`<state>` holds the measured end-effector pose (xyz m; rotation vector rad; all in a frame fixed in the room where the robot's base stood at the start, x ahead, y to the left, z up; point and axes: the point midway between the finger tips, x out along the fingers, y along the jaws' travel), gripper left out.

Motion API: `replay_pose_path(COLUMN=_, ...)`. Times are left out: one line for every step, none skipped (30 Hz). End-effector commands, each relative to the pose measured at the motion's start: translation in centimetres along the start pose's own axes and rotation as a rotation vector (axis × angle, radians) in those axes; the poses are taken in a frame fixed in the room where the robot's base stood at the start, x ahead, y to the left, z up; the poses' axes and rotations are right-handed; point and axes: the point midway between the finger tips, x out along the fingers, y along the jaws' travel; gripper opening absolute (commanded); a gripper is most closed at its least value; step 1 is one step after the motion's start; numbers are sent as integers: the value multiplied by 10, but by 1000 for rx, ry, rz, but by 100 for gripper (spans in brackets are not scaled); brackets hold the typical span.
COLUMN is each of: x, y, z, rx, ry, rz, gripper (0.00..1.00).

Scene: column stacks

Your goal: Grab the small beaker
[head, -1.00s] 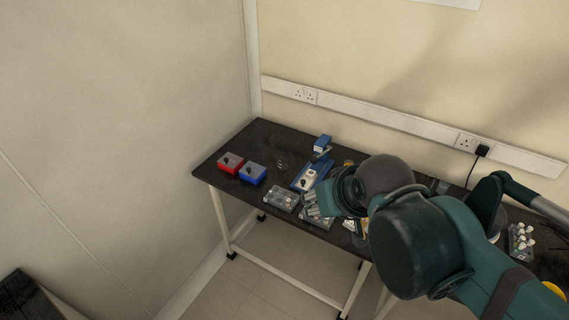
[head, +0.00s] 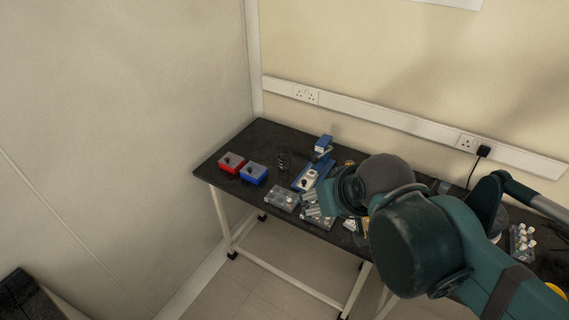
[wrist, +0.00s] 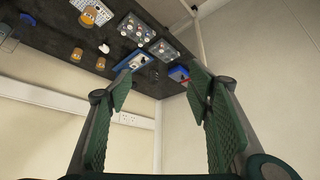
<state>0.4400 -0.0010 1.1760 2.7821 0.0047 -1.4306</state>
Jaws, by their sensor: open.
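A small clear glass vessel (head: 282,163), which looks like the small beaker, stands on the dark bench right of the blue box. Its outline is faint, and I cannot pick it out surely in the wrist view. My gripper (wrist: 160,90) is open and empty, its green fingers wide apart. In the head view my gripper (head: 318,207) is over the bench's front part, right of and nearer than the vessel, partly hidden by my arm.
A red box (head: 231,162) and a blue box (head: 253,173) stand at the bench's left. A blue-white device (head: 308,180) is right of the vessel. A clear component box (head: 282,199) lies in front. Amber vessels (wrist: 100,63) show in the wrist view. The wall is behind.

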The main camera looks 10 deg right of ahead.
Motion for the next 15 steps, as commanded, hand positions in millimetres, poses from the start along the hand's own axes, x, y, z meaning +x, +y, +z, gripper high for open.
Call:
replay_pose_path(x=2, y=0, z=-2, rx=-10, ry=0, rz=2, gripper=51)
replay_pose_path(x=3, y=1, z=-3, rx=-18, ry=0, rz=5, gripper=51)
replay_pose_path(x=4, y=2, z=-5, rx=-31, ry=0, rz=8, gripper=51)
replay_pose_path(x=6, y=2, z=-7, rx=-44, ry=-1, rz=11, gripper=51)
replay_pose_path(x=8, y=3, z=-9, rx=-59, ry=-1, rz=16, gripper=51)
replay_pose_path(x=10, y=4, z=-11, rx=-79, ry=-1, rz=22, gripper=51)
replay_pose_path(x=12, y=5, z=-14, rx=-97, ry=-2, rz=26, gripper=51)
replay_pose_path(x=15, y=6, z=-17, rx=-116, ry=-2, rz=31, gripper=51)
replay_pose_path(x=18, y=8, z=-21, rx=-144, ry=-3, rz=39, gripper=51)
replay_pose_path(x=21, y=9, z=-24, rx=-166, ry=-4, rz=45, gripper=51)
replay_pose_path(x=24, y=10, z=-27, rx=-189, ry=-5, rz=51, gripper=51)
replay_pose_path(x=28, y=12, z=-31, rx=-220, ry=-6, rz=60, gripper=51)
replay_pose_path(x=31, y=13, z=-35, rx=-245, ry=-7, rz=67, gripper=51)
replay_pose_path(x=35, y=14, z=-38, rx=-269, ry=-8, rz=73, gripper=51)
replay_pose_path(x=39, y=16, z=-43, rx=-302, ry=-10, rz=83, gripper=51)
